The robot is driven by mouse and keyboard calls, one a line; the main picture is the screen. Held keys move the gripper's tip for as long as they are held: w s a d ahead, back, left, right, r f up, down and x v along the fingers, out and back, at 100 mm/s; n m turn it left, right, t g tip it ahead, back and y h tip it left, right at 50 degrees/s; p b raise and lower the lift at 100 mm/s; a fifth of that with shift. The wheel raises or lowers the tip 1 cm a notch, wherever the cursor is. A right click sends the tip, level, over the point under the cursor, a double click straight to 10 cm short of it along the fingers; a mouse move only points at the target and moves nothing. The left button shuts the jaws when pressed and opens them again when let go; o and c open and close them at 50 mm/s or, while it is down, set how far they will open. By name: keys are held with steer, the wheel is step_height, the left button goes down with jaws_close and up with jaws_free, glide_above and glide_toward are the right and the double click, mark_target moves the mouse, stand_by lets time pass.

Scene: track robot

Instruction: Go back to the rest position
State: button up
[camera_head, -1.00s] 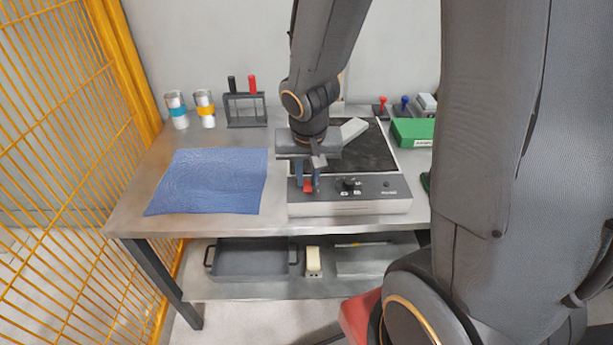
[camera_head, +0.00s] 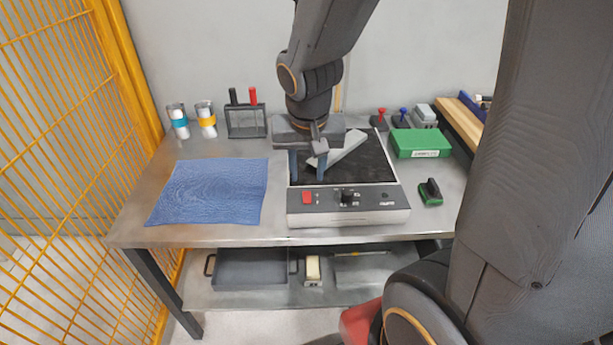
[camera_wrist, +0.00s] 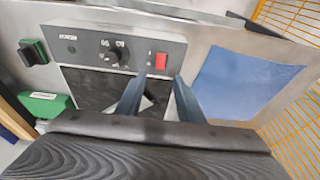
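My gripper (camera_head: 308,180) is above the front part of the machine with a dark top plate (camera_head: 372,165). Its two blue-grey fingers point down and stand apart, with nothing held between them. In the wrist view my gripper (camera_wrist: 158,80) also shows a clear gap between the fingertips. The red switch (camera_head: 307,197) on the machine's front panel is just below and in front of the fingers, apart from them; it also shows in the wrist view (camera_wrist: 161,60). A light grey bar (camera_head: 348,147) lies slanted on the dark plate, partly hidden by my gripper.
A blue cloth (camera_head: 210,190) lies left of the machine. Two banded jars (camera_head: 206,120) and a rack (camera_head: 246,122) stand behind it. A green box (camera_head: 420,143) and a green-black block (camera_head: 430,192) are on the right. A yellow mesh fence (camera_head: 60,170) borders the left.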

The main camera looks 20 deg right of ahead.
steer(key=shift+s+r, duration=0.1)
steer(key=shift+r, duration=0.2)
steer(key=s+f+n+g+y, duration=0.1)
steer(key=s+f+n+g, duration=0.1)
steer(key=s, duration=0.6)
steer(key=shift+n, duration=0.8)
steer(key=shift+f, duration=0.1)
